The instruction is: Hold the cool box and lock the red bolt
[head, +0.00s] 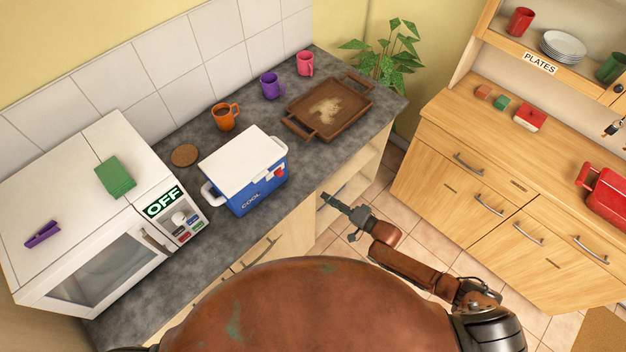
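The cool box (258,192) stands upright on the grey counter, blue with a white lid and a white handle on its left side. The lid lies shut on top. The red bolt (281,173) is a small red piece on the box's front, near the right end below the lid; its exact position is too small to tell. My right gripper (328,199) is in front of the counter edge, right of the box and apart from it. Its fingers look close together, but I cannot tell if they are shut. My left gripper is not in view.
A white microwave (95,225) stands left of the box. A cork coaster (185,155), an orange mug (225,117) and a brown tray (349,112) are behind and right of it. Purple (270,86) and pink (305,64) mugs stand farther back. A wooden cabinet (520,190) is at right.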

